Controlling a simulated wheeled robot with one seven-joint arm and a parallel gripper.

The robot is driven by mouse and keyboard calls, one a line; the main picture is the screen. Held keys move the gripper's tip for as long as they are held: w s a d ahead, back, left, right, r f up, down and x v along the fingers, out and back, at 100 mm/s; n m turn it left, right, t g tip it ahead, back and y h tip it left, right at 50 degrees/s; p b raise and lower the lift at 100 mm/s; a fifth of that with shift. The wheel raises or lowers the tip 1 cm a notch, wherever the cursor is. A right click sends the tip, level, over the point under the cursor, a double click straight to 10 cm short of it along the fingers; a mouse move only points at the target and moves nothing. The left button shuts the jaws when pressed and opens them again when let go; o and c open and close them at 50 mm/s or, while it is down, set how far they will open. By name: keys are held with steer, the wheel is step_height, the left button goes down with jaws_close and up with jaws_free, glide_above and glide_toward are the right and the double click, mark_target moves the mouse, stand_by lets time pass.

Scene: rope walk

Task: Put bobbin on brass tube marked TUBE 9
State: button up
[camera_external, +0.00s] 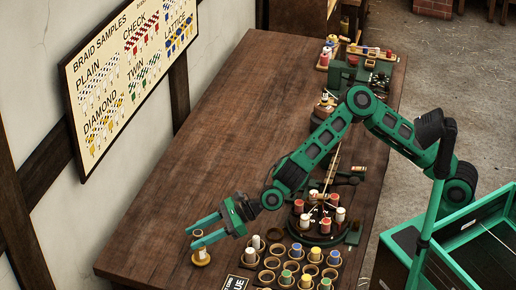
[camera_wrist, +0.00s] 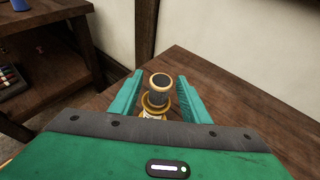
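My gripper (camera_external: 193,237) is open, its two green fingers apart, over the near left part of the bench. A brass-coloured stand (camera_external: 201,258) with a pale label is just below the fingers; the label is too small to read. I cannot tell whether that cylinder is the bobbin or part of the tube. No contact with the fingers is visible.
Several brass cups (camera_external: 265,276), some holding coloured bobbins, stand right of my gripper beside a dark sign (camera_external: 235,284). A round braiding stand with red and white bobbins (camera_external: 322,226) is behind them. The bench's left side (camera_external: 215,140) is clear. A wall chart (camera_external: 130,70) hangs at left.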

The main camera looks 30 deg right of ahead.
steer(key=shift+r, duration=0.2)
steer(key=v, duration=1.2)
steer(key=shift+f, duration=0.1)
